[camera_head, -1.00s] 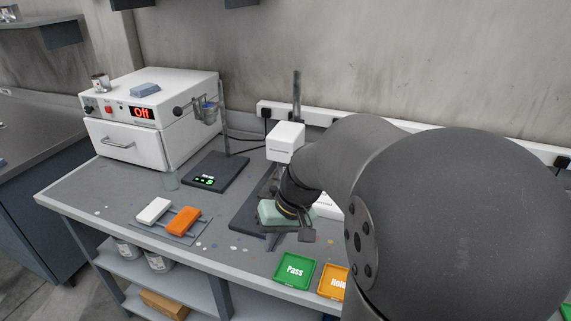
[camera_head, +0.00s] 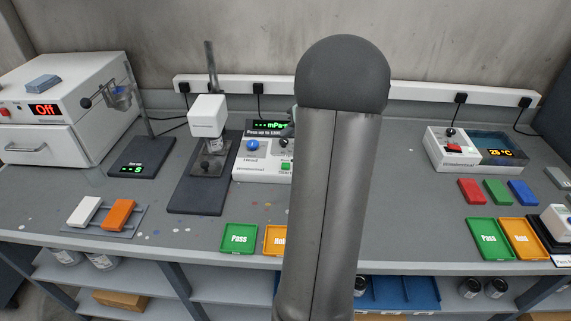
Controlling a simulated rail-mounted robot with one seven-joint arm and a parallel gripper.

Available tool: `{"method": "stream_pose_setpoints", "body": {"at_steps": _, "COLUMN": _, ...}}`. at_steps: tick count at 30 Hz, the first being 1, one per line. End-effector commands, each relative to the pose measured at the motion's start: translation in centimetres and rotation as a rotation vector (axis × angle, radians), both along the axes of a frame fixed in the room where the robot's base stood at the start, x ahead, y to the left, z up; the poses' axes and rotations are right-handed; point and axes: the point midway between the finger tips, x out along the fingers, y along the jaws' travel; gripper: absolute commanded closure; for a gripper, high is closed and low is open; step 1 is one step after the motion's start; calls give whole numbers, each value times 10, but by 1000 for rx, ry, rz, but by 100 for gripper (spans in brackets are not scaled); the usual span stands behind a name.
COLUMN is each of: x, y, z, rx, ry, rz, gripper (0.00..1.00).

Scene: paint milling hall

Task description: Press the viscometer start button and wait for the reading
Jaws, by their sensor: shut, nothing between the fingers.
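The viscometer console (camera_head: 246,172) is a white box left of my arm, with a blue knob and a green display (camera_head: 268,125) showing dashes and "mPa". A green button (camera_head: 286,167) shows at its lower right, close to my arm's edge. The console's right part is hidden behind my arm. The measuring stand (camera_head: 190,195) with a white head (camera_head: 207,115) stands to its left. Only a sliver of my gripper (camera_head: 287,131) shows beside my arm, over the console's upper right, above the button. It appears shut and empty; contact cannot be seen.
Green Pass tray (camera_head: 238,251) and orange tray (camera_head: 274,254) lie at the front edge. A white oven (camera_head: 60,135) and a dark scale (camera_head: 130,172) stand left. A water bath (camera_head: 440,162) reading 25 °C and coloured blocks are right.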

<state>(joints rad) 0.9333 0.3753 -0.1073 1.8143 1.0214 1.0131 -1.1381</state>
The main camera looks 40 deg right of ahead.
Motion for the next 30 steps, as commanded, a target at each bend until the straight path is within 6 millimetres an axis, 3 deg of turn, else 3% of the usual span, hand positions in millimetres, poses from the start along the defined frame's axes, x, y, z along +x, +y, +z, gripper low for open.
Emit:
{"method": "stream_pose_setpoints", "body": {"at_steps": 14, "x": 0, "y": 1, "z": -11, "rx": 1, "ry": 2, "rz": 0, "gripper": 100}}
{"method": "stream_pose_setpoints", "body": {"at_steps": 30, "x": 0, "y": 1, "z": -83, "rx": -1, "ry": 1, "rz": 1, "gripper": 100}}
